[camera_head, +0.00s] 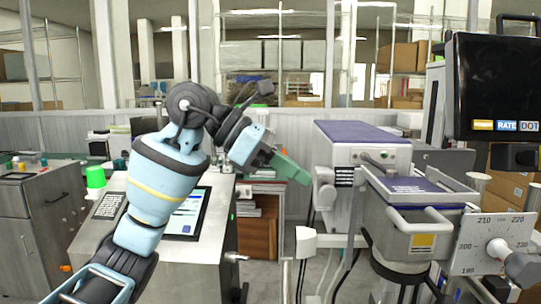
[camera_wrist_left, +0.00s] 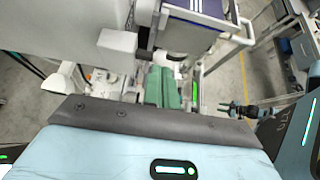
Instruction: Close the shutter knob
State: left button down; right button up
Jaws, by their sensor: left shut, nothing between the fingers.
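My left gripper (camera_head: 306,177) has green fingers, shut with nothing between them. In the head view they point right at the near left side of the machine (camera_head: 360,137), which has a purple top. In the left wrist view the green fingers (camera_wrist_left: 165,88) lie close together beside a pale machine body. A small knob (camera_head: 385,155) is on the machine's front face, and a grey cylinder (camera_head: 326,196) juts out near the fingertips. I cannot tell whether the fingers touch it, nor which knob is the shutter knob. My right gripper is not in view.
A dial plate (camera_head: 474,262) with a knob (camera_head: 498,249) is at the lower right. A dark monitor (camera_head: 497,85) hangs above it. A handled box (camera_head: 410,240) sticks out from the machine. A metal console with a screen (camera_head: 188,213) stands behind my left arm.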

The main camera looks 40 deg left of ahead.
pick_arm(q)
jog(key=shift+x, duration=1.05)
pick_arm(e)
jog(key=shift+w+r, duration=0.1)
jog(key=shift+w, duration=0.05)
